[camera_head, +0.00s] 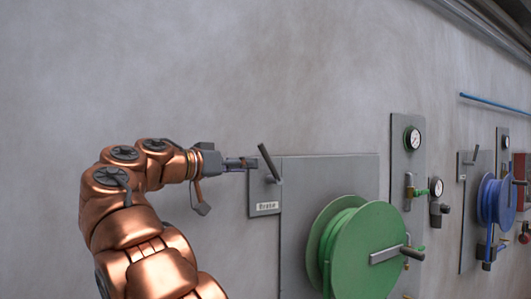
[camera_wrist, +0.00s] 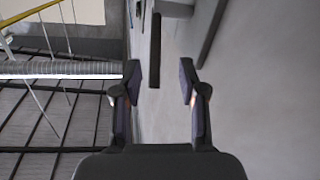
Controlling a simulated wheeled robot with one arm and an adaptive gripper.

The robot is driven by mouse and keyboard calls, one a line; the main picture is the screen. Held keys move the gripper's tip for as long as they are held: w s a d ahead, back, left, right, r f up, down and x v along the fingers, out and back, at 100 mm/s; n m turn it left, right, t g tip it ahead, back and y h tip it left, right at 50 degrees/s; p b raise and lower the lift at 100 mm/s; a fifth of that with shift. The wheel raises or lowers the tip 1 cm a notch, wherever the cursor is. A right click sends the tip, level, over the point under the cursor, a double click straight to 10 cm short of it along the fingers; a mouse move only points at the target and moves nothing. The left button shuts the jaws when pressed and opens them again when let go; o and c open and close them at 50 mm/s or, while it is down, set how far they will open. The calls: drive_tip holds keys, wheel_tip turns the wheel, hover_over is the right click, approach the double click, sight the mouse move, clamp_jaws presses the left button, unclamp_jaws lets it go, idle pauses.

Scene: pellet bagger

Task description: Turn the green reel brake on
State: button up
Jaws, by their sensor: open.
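The green reel (camera_head: 365,250) is mounted on a grey panel (camera_head: 330,172) on the wall. At that panel's upper left is a small plate (camera_head: 264,193) labelled "Brake". It carries a dark lever (camera_head: 268,160) that tilts up and to the left. My gripper (camera_head: 250,163) is just left of the lever, at about its height, pointing right. In the wrist view my gripper (camera_wrist: 160,88) has its two fingers apart with nothing held. A dark bar (camera_wrist: 155,50), apparently the lever, shows ahead in the gap between the fingertips; contact cannot be told.
To the right are a panel with a pressure gauge (camera_head: 412,138) and fittings, then a blue reel (camera_head: 497,202) with its own small lever. The green reel's crank (camera_head: 385,255) sticks out in front. The wall (camera_head: 150,70) above and left is bare.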

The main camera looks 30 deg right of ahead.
sight(266, 155)
drive_tip(key=shift+m+h, duration=0.3)
drive_tip(key=shift+m, duration=0.5)
drive_tip(key=shift+w+d+r+p, duration=0.1)
drive_tip(key=shift+d+r+p, duration=0.3)
drive_tip(key=shift+d, duration=0.75)
drive_tip(key=shift+w+d+r+p, duration=0.1)
drive_tip(key=shift+d+r+p, duration=0.3)
drive_tip(key=shift+d, duration=0.75)
drive_tip(key=shift+d+r+p, duration=0.3)
drive_tip(key=shift+d+p, duration=0.2)
drive_tip(key=shift+d, duration=0.65)
clamp_jaws()
